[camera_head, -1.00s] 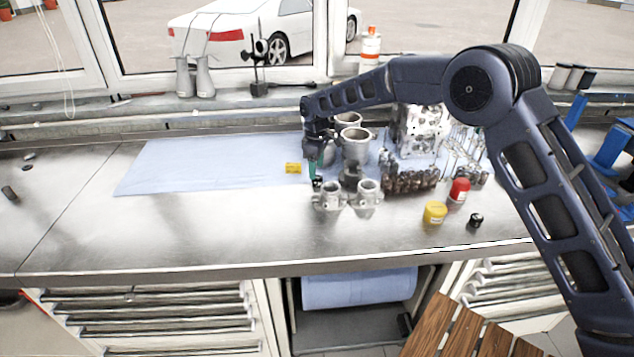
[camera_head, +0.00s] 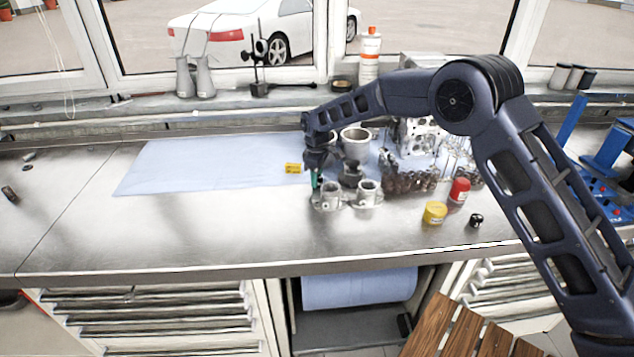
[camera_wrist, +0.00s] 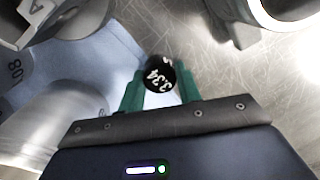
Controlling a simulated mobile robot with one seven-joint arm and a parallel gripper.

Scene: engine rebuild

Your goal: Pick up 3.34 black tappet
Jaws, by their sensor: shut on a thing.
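The black tappet (camera_wrist: 160,74), marked 3.34 in white, sits between the green fingertips of my gripper (camera_wrist: 160,92) in the wrist view. The fingers are shut on it from both sides. The tappet is too small or too hidden to make out there. I cannot tell whether it touches the bench or is lifted.
To the right are an engine block (camera_head: 418,135), a yellow jar (camera_head: 434,213), a red jar (camera_head: 459,190) and a small black piece (camera_head: 476,220). The bench's left side is mostly clear.

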